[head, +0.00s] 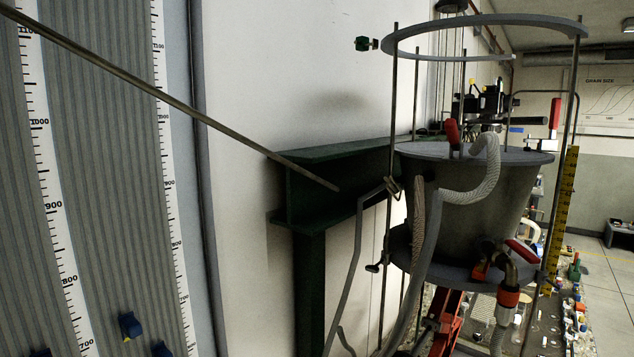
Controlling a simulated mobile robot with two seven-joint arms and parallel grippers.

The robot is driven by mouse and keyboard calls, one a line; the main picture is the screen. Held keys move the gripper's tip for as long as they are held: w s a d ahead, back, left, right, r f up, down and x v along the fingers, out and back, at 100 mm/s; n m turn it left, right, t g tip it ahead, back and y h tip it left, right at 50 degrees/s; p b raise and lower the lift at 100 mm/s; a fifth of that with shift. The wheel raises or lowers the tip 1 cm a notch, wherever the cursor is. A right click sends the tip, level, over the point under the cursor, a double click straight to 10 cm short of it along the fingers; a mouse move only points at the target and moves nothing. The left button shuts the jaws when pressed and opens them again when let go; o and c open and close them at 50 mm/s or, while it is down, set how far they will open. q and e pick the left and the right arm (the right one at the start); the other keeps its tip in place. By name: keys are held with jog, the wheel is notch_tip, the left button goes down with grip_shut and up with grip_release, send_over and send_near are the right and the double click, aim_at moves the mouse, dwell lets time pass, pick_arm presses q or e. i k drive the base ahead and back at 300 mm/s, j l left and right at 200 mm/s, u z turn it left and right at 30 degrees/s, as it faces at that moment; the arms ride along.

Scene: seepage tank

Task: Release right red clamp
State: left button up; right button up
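The right red clamp (555,114) has an upright red handle above a metal body at the right rim of the grey tapered vessel (480,195). Neither of my grippers can be made out in the head view.
A grey ring (487,22) on thin upright rods surrounds the space above the vessel. A ribbed hose (478,180) hangs over its front. A red-handled valve (522,250) sits below. A green beam (345,180) and a long slanted rod (180,105) are at left.

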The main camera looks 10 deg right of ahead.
aim_at(556, 102)
jog(key=k+l, duration=0.15)
jog(key=l, duration=0.25)
jog(key=k+l, duration=0.15)
jog(key=l, duration=0.3)
jog(key=k+l, duration=0.15)
jog(key=l, duration=0.25)
jog(key=k+l, duration=0.1)
jog(key=l, duration=0.3)
jog(key=k+l+z, duration=0.1)
jog(key=l, duration=0.35)
jog(key=k+l, duration=0.1)
jog(key=l, duration=0.45)
jog(key=k+l, duration=0.1)
jog(key=l, duration=0.4)
jog(key=i+l+u, duration=0.3)
jog(key=l+u, duration=0.15)
jog(key=l, duration=0.45)
jog(key=i+l+u, duration=0.2)
jog(key=l+u, duration=0.25)
jog(key=l, duration=0.55)
jog(key=l+u, duration=0.45)
jog(key=l, duration=0.55)
jog(key=k+l+u, duration=0.15)
jog(key=l+u, duration=0.3)
jog(key=l, duration=0.55)
jog(key=l+u, duration=0.5)
jog(key=l, duration=0.65)
